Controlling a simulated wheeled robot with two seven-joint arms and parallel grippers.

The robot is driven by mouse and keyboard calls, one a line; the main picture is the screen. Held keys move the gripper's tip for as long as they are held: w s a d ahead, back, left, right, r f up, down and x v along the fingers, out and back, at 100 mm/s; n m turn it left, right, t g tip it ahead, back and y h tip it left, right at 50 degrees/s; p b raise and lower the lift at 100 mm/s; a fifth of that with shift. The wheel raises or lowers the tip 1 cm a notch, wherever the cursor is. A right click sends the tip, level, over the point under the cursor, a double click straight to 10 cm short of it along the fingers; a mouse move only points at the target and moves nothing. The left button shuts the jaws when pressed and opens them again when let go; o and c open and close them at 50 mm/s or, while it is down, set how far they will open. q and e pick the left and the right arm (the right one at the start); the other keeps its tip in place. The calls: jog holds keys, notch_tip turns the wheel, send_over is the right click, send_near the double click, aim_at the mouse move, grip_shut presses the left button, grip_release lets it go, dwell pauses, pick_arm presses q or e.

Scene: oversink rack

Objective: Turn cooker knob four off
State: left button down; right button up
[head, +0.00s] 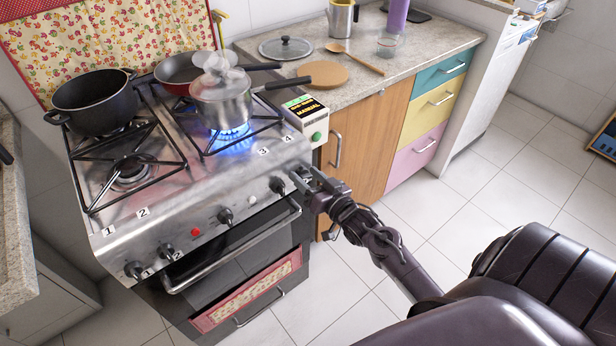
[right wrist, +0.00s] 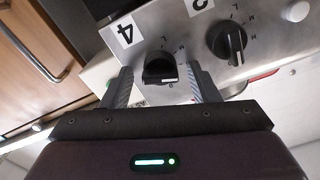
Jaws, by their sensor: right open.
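Cooker knob four is a black knob (right wrist: 160,70) beside the white "4" label (right wrist: 125,32) on the steel front panel, seen upside down in the right wrist view. My right gripper (right wrist: 163,86) is open, with one finger on each side of the knob; whether they touch it I cannot tell. In the head view my right gripper (head: 307,178) is at the right end of the panel and largely hides the knob. A blue flame (head: 231,132) burns under the steel pot (head: 222,105) on the right side of the hob. My left gripper is not in view.
Knob three (right wrist: 229,42) is close beside; it also shows in the head view (head: 277,185). A black pot (head: 95,105) and a red pan (head: 178,75) stand on the hob. The oven handle (head: 235,250) runs below the panel.

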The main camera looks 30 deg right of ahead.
jog(key=c, duration=1)
jog(key=shift+r+m+p, duration=0.2)
jog(key=shift+m+p, duration=1.1)
jog(key=shift+p, duration=0.05)
jog(key=m+p, duration=0.2)
jog(key=m, duration=0.1)
jog(key=shift+d+m+p, duration=0.1)
jog(key=shift+m+p, duration=0.2)
jog(key=shift+p, duration=0.05)
jog(key=m+p, duration=0.2)
jog(key=m, duration=0.2)
jog(key=shift+f+p, duration=0.15)
jog(key=shift+p, duration=0.2)
jog(key=shift+f+m+p, duration=0.15)
jog(key=shift+m+p, duration=0.65)
jog(key=shift+m, duration=1)
jog(key=o, duration=1)
